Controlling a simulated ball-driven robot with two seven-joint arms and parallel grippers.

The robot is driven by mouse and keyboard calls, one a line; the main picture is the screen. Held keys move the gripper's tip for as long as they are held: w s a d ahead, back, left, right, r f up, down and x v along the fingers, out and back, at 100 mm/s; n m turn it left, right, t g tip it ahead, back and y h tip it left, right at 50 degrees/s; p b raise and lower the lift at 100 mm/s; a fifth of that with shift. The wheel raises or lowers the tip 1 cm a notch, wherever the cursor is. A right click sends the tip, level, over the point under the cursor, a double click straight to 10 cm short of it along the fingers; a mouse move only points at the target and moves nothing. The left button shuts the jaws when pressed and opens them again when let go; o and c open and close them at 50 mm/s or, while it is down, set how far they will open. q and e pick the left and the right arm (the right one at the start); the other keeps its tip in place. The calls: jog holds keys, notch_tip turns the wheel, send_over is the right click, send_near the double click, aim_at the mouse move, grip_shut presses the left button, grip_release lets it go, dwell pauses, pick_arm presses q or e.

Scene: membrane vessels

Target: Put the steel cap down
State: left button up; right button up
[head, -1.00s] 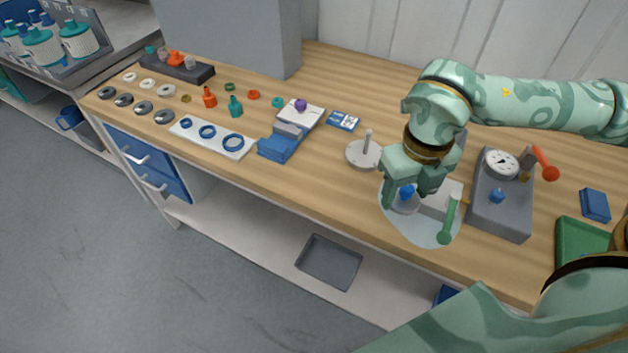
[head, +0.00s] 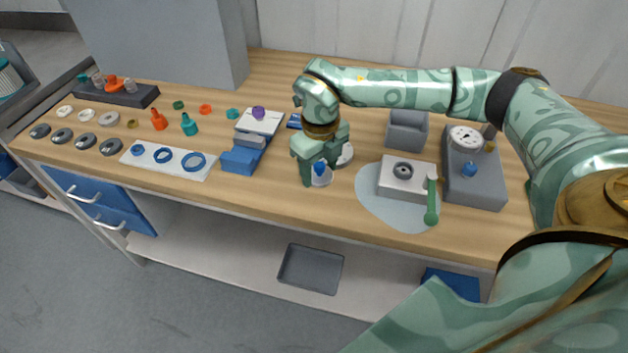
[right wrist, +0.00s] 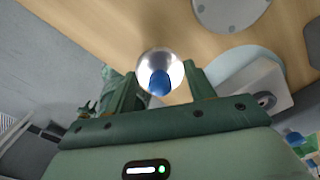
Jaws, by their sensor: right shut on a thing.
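The steel cap (head: 323,181) is a shiny round disc with a blue knob on top. My right gripper (head: 317,176) is shut on it, over the wooden bench just left of the pale blue mat. In the right wrist view the cap (right wrist: 152,60) sits between the two green fingers of the gripper (right wrist: 162,85), its blue knob towards the camera. I cannot tell whether the cap touches the bench or hangs just above it. My left gripper is not in view.
The white block with a dark ring (head: 391,181) and green handle (head: 432,200) stands on the mat (head: 385,213). A round pale plate (head: 346,155) is partly hidden behind the gripper. A blue stand (head: 240,160) is left. Bare bench lies in front (head: 270,190).

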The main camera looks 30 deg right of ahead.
aim_at(315, 179)
jog(key=shift+w+f, duration=0.45)
jog(key=shift+f, duration=0.1)
jog(key=f+b, duration=0.1)
jog(key=f, duration=0.2)
jog(key=shift+w+f+b, duration=0.2)
jog(key=shift+f+b, duration=0.1)
jog(key=shift+b, duration=0.05)
jog(key=shift+r, duration=0.1)
jog(key=shift+a, duration=0.1)
jog(key=o, duration=1.1)
jog(key=shift+f, duration=0.2)
jog(key=shift+c, duration=0.2)
jog(key=shift+r, duration=0.15)
notch_tip(315, 179, up, 12)
jog(key=p, duration=0.3)
